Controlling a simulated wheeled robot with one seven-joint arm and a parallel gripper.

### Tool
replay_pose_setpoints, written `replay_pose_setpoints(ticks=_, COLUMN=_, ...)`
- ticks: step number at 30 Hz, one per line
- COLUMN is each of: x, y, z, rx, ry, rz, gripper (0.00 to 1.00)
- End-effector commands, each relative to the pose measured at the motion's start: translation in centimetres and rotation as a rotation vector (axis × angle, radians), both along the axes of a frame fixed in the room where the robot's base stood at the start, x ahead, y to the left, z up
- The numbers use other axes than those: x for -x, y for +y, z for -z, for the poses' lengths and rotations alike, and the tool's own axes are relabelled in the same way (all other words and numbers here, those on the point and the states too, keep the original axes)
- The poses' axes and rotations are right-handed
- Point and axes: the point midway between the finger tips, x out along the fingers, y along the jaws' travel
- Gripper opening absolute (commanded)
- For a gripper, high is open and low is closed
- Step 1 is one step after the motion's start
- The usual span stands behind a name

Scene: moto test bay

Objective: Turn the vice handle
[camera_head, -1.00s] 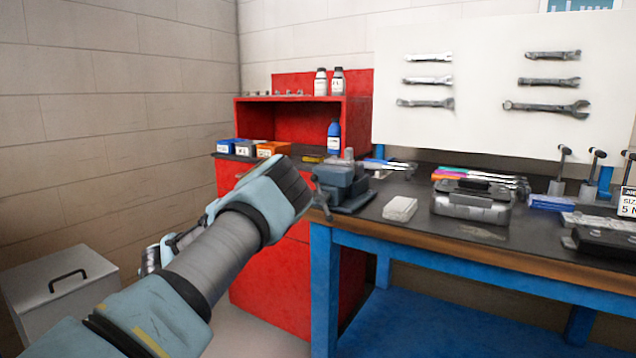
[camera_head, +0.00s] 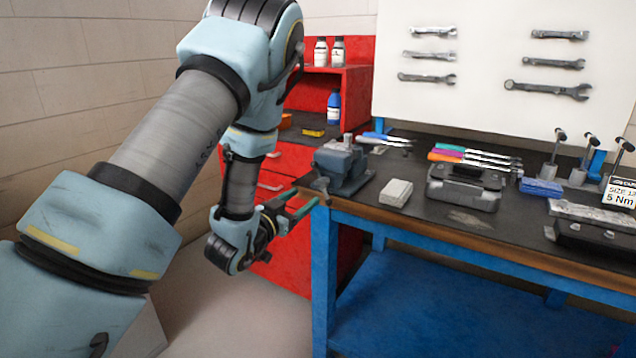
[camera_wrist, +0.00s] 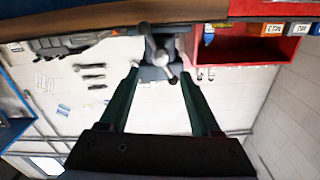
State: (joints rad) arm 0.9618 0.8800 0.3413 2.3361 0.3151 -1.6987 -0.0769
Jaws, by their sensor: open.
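The grey-blue vice (camera_head: 341,167) stands at the left front corner of the dark bench top. Its handle (camera_head: 321,186) shows as a small grey bar on the side facing my gripper. My gripper (camera_head: 306,197) is at the bench's left end, just left of the handle, with its green fingers pointing at it. In the wrist view, the vice (camera_wrist: 160,72) and its handle (camera_wrist: 154,46) show ahead, between and beyond the two spread fingers (camera_wrist: 159,74). My gripper is open and empty. I cannot tell how far the fingertips are from the handle.
A white block (camera_head: 396,192) and a grey case (camera_head: 464,188) lie right of the vice. Screwdrivers (camera_head: 470,157) lie behind the case. A red cabinet (camera_head: 350,95) stands behind my arm. The bench's wooden edge (camera_head: 430,236) is close below the vice.

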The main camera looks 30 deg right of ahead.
Motion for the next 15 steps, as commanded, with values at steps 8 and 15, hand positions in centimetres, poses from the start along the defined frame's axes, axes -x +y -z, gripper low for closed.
replay_pose_setpoints(ticks=8, x=-2.5, y=-4.6, z=-0.3, rx=-0.002, ry=-0.001, rz=0.004, gripper=0.64)
replay_pose_setpoints(ticks=15, x=-3.7, y=-6.8, z=-0.1, rx=-0.003, ry=0.000, rz=0.003, gripper=0.64)
